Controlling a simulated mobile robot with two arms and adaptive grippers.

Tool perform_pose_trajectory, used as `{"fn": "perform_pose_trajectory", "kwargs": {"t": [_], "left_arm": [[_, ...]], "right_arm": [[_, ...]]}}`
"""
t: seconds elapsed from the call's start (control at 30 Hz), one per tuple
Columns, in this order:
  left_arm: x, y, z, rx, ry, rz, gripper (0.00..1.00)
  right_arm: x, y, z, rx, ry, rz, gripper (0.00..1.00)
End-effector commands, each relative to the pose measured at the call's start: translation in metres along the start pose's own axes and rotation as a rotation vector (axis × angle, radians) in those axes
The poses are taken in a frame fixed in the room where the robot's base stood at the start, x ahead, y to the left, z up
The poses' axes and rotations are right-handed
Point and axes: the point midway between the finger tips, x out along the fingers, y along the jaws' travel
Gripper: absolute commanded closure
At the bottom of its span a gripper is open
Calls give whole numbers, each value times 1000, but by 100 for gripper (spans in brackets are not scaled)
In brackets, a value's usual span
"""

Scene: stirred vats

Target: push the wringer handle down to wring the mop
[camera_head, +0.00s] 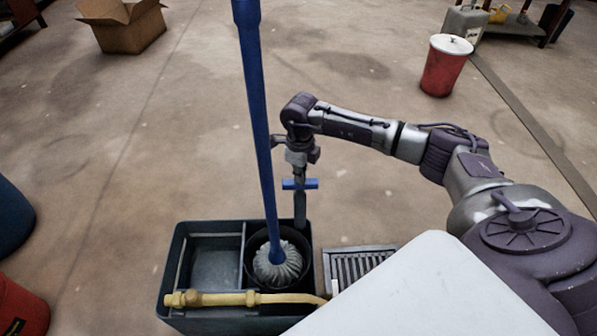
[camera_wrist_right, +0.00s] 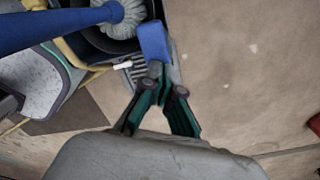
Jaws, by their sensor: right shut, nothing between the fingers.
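The mop has a blue pole (camera_head: 258,110) leaning up out of the bucket and a pale grey head (camera_head: 278,265) in the dark round wringer basket. In the right wrist view the pole (camera_wrist_right: 55,28) crosses the upper left. The wringer handle is an upright grey lever with a blue crossbar grip (camera_head: 300,184) at its top; the grip also shows in the wrist view (camera_wrist_right: 153,40). My right gripper (camera_head: 297,160) is shut and empty, pointing down just above the blue grip. I cannot tell whether its fingertips (camera_wrist_right: 158,75) touch it. My left gripper is out of view.
The dark bucket (camera_head: 174,270) has a yellow bar (camera_head: 215,299) across its front. A floor grate (camera_head: 365,262) lies right of it. A white surface (camera_head: 430,290) fills the lower right. A red bin (camera_head: 445,70) and cardboard box (camera_head: 125,27) stand farther back. The floor behind is mostly clear.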

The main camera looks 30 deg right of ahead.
Motion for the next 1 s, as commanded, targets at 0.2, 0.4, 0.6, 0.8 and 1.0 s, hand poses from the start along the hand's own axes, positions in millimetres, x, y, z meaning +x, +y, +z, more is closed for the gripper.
{"fn": "perform_pose_trajectory", "kwargs": {"t": [0.2,0.4,0.6,0.8,1.0], "left_arm": [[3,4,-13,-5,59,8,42],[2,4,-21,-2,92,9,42],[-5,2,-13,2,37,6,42],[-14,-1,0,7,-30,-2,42],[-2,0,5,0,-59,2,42]], "right_arm": [[6,1,-1,-1,4,2,100],[7,1,-1,-1,5,2,100],[-4,1,-1,-1,4,2,100],[-17,1,-1,-1,4,2,100],[-27,1,-1,-1,3,2,100]]}}
